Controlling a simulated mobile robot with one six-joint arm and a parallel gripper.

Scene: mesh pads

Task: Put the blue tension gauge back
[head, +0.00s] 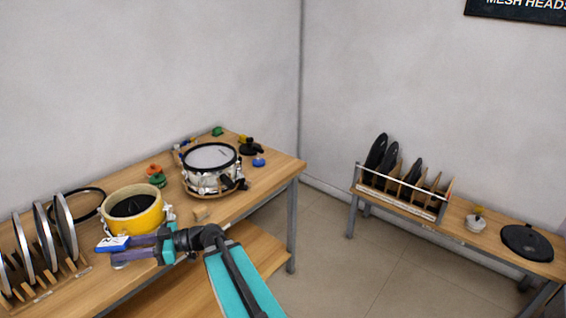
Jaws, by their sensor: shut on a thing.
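My gripper (122,251) reaches left over the front of the wooden workbench (232,207), in front of a yellow drum shell. Its fingers are shut on a small blue and white thing (111,244), which looks like the blue tension gauge. It shows at the fingertips, and part of it is hidden by the fingers. It seems to be held above the bench top, but its height is hard to tell. Another small blue object (259,162) lies on the bench right of the white snare drum; it is too small to identify.
The yellow drum (150,219) and white snare drum (209,182) stand on the bench, with a hoop rack (40,285) at left. A right-hand bench holds a pad rack (403,206) and black disc (527,242).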

